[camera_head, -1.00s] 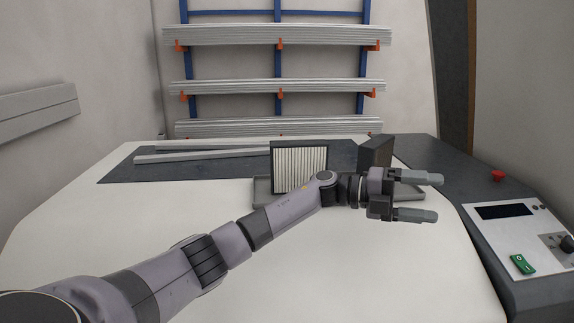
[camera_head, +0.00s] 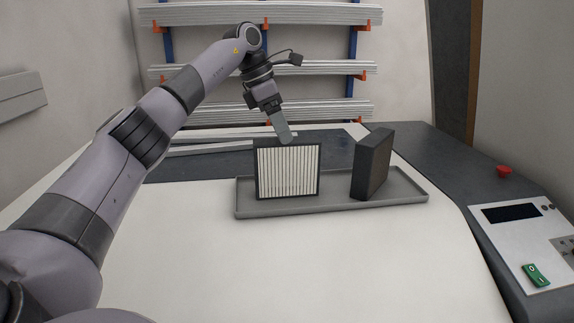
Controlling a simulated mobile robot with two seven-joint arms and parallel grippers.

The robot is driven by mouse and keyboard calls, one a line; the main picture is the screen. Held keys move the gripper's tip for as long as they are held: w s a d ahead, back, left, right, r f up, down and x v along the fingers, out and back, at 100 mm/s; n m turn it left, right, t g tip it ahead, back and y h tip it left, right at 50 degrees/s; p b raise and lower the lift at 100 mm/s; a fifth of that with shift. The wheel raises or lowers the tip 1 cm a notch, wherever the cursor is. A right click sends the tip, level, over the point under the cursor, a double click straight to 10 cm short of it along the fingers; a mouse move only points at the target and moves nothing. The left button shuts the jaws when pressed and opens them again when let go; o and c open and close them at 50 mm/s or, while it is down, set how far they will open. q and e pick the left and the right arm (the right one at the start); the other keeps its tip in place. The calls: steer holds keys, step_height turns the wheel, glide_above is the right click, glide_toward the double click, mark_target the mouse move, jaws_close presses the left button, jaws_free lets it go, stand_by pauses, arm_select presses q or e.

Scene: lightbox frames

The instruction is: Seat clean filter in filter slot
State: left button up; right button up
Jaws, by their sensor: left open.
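A filter with white pleats and a dark frame (camera_head: 287,171) stands upright at the left end of a shallow grey tray (camera_head: 330,206). A dark, thick block-like panel (camera_head: 372,163) stands upright and angled in the right part of the tray; I cannot tell whether it is another filter. My left gripper (camera_head: 282,140) points down just above the top edge of the white filter. It is open, with one finger plainly visible and the other hidden behind it. I cannot tell whether it touches the filter. No filter slot can be made out. My right gripper is not in view.
A control panel (camera_head: 520,235) with a green switch (camera_head: 536,275) and a red button (camera_head: 503,171) are at the right. Metal bars (camera_head: 215,147) lie behind the tray. A rack of profiles (camera_head: 260,72) stands at the back wall. The white tabletop (camera_head: 290,265) in front is clear.

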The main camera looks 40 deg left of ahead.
mark_target(290, 154)
arm_select(q)
steer(key=shift+s+x, duration=0.2)
steer(key=shift+x, duration=0.95)
steer(key=shift+s+x, duration=0.15)
steer(key=shift+x, duration=1)
steer(key=shift+s+x, duration=0.2)
steer(key=shift+x, duration=0.95)
steer(key=shift+d+f, duration=0.15)
steer(key=shift+f, duration=0.25)
steer(key=c, duration=1)
steer(key=shift+c, duration=1)
steer(key=shift+r, duration=0.1)
